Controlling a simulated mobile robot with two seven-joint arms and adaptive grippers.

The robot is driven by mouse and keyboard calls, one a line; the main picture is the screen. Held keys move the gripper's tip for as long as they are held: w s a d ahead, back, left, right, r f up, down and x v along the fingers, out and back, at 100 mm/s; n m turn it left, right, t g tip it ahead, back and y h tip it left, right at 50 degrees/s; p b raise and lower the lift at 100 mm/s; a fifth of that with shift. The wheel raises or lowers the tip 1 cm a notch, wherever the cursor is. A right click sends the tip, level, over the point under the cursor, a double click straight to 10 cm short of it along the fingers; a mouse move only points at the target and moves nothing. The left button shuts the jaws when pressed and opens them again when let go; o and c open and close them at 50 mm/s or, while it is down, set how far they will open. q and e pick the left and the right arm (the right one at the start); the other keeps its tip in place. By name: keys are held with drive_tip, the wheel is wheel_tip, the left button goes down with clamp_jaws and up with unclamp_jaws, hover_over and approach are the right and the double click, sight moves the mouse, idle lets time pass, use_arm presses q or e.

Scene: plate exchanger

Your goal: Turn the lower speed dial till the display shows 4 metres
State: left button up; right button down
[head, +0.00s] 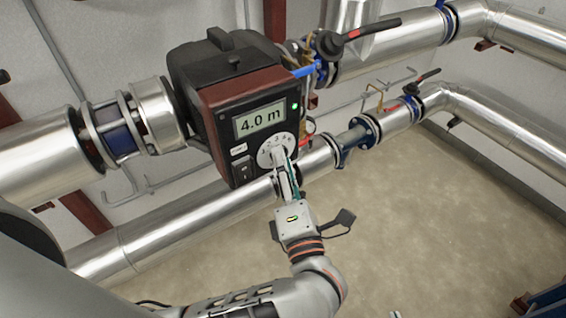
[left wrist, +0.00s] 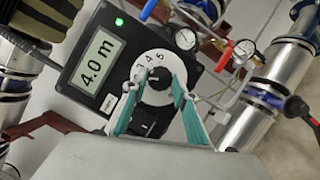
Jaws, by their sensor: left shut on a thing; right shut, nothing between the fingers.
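A dark control box with red-brown edges (head: 203,118) sits on the upper pipe. Its display (head: 259,119) reads 4.0 m, and the display in the left wrist view (left wrist: 98,61) reads the same. Below the display is a white round dial (head: 272,152) with numbers; its black centre knob (left wrist: 160,80) shows in the left wrist view. My left gripper (head: 286,168) reaches up to the dial from below, its teal-lined fingers (left wrist: 159,92) shut on the knob. The fingers hide part of the dial.
A black rocker switch (head: 241,170) sits left of the dial. A green lamp (head: 294,106) is lit. Pressure gauges (left wrist: 186,39) and small valves stand right of the box. The lower silver pipe (head: 150,238) runs behind my left gripper. The floor (head: 430,220) at right is mostly clear.

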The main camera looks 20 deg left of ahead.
use_arm(q)
drive_tip(key=shift+f, duration=0.1)
drive_tip(key=o, duration=1.1)
drive_tip(key=v, duration=0.7)
drive_tip(key=shift+s+d, duration=0.2)
drive_tip(key=shift+s, duration=0.05)
